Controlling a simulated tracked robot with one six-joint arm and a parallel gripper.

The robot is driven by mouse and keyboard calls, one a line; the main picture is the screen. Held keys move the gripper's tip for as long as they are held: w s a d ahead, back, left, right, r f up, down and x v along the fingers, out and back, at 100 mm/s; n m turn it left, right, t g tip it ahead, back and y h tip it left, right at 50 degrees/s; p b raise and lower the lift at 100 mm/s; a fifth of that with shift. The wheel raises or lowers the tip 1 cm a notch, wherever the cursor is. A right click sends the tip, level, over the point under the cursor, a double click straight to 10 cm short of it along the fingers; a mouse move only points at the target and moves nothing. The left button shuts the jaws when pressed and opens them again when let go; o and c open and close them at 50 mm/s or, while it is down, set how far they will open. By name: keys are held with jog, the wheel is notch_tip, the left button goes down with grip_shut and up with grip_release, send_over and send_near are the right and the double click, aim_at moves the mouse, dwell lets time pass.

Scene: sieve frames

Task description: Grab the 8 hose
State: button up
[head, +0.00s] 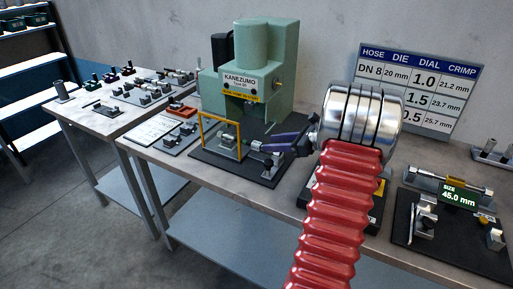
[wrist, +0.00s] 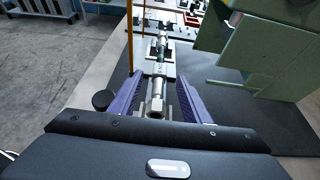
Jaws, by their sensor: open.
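A short hose piece with metal end fittings (wrist: 158,88) lies along the middle of the wrist view, resting on a small grey stand. Its near hex end lies between the two purple fingers of my gripper (wrist: 156,92), with gaps visible on both sides. No size mark is readable on it, so I cannot tell if it is the 8 hose. In the head view my gripper (head: 264,148) is at the front of the green press, beside the stand (head: 230,146); the fingers hide part of the piece there.
The green press (head: 268,60) stands close behind my gripper. A thin yellow frame (head: 221,121) rises by the stand. A gauge with a "45.0 mm" display (head: 458,194) is at right, a hose size chart (head: 417,88) behind. The left table (head: 100,122) holds several small fixtures.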

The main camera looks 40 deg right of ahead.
aim_at(259, 143)
jog(key=shift+x, duration=1.15)
jog(key=shift+w, duration=0.1)
jog(key=shift+x, duration=2.55)
jog(key=shift+f, duration=0.1)
jog(key=shift+c, duration=0.4)
grip_shut()
